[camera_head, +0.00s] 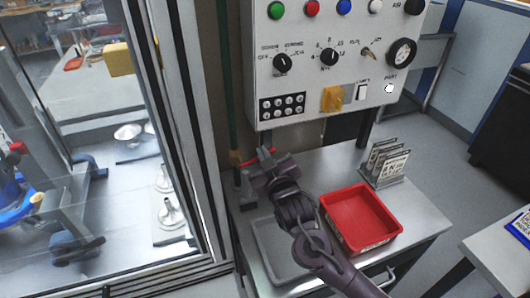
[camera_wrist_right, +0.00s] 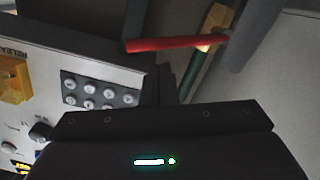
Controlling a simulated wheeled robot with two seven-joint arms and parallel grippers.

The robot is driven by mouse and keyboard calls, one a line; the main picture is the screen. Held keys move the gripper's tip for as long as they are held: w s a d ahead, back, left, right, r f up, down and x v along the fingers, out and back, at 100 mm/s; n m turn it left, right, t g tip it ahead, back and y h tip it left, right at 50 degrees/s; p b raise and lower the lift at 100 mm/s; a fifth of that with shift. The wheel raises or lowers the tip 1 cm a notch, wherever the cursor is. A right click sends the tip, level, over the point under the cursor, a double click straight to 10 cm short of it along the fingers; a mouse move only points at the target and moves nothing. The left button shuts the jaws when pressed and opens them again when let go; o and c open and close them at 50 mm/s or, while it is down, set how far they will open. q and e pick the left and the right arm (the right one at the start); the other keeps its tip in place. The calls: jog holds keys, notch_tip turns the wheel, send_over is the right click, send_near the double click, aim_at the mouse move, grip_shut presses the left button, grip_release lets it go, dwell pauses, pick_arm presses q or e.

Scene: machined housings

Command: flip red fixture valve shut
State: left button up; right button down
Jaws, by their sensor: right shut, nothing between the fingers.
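The red valve handle (camera_head: 252,161) sits low on the green vertical pipe (camera_head: 229,90) between the glass door and the control panel. It sticks out sideways across the pipe's line from a brass-coloured valve body (camera_head: 235,158). The right wrist view also shows the red handle (camera_wrist_right: 170,43) as a level bar, with the brass body (camera_wrist_right: 214,28) at its right end. My right gripper (camera_head: 264,156) is shut and empty, close by the handle's outer part. I cannot tell whether it touches the handle. My left gripper is in neither view.
The control panel (camera_head: 300,70) with buttons and knobs hangs just above and right of my gripper. The steel table (camera_head: 415,205) below bears a red tray (camera_head: 342,240), a grey tray (camera_head: 268,238) and a rack of plates (camera_head: 385,165). The glass door frame (camera_head: 190,90) stands left.

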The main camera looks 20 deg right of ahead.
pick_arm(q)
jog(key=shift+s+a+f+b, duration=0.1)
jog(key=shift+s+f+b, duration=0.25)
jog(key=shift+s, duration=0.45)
pick_arm(e)
jog(key=f+m, duration=0.1)
jog(key=d+f+m, duration=0.1)
jog(key=f+m, duration=0.1)
jog(key=shift+w+d+f, duration=0.1)
jog(key=shift+d+f, duration=0.2)
jog(key=shift+d, duration=0.1)
